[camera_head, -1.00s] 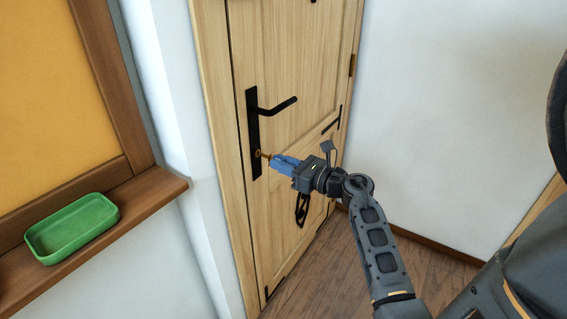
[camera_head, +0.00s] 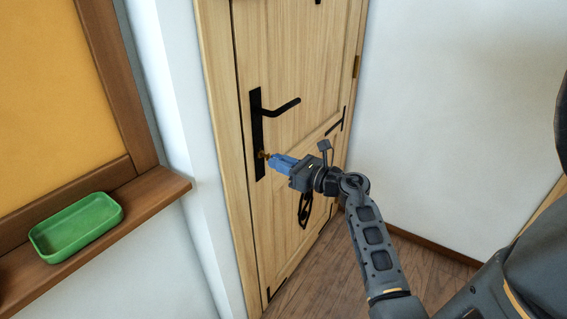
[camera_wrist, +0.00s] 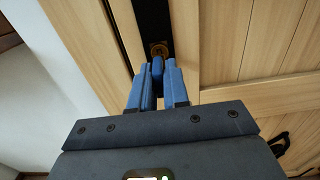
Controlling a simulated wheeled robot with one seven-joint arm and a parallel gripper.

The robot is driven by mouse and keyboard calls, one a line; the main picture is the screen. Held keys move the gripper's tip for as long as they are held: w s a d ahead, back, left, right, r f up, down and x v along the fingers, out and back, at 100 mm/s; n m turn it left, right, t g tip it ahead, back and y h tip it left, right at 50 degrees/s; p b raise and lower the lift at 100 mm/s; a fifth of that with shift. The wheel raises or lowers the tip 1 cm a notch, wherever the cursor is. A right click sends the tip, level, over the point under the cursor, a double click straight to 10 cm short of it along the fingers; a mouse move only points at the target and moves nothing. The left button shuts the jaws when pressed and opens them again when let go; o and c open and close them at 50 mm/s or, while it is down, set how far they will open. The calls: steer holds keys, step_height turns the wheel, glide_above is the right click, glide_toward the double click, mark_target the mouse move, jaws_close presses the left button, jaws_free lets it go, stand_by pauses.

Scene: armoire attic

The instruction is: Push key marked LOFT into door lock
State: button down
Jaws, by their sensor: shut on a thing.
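The wooden door (camera_head: 295,60) carries a tall black lock plate (camera_head: 257,115) with a black lever handle (camera_head: 280,108). A brass lock (camera_wrist: 158,49) sits low on the plate. My gripper (camera_head: 271,160) has blue fingers, which also show in the wrist view (camera_wrist: 157,74). They are shut on the key (camera_wrist: 157,66), whose blue head shows between the fingertips. The fingertips are close in front of the lock, with a short brass piece between them and the plate. I cannot tell how deep the key sits. No marking on it is readable.
A green tray (camera_head: 75,228) stands on the wooden sill (camera_head: 150,205) at the left. A black loop (camera_head: 304,209) hangs below my gripper, by the door. White walls flank the door, and the wooden floor (camera_head: 340,270) in view is clear.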

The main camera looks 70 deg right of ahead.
steer(key=shift+x, duration=1.05)
steer(key=c, duration=1)
jaws_free()
steer(key=shift+c, duration=0.2)
steer(key=shift+s, duration=0.1)
steer(key=b+v, duration=0.1)
steer(key=v, duration=0.6)
steer(key=shift+s, duration=0.35)
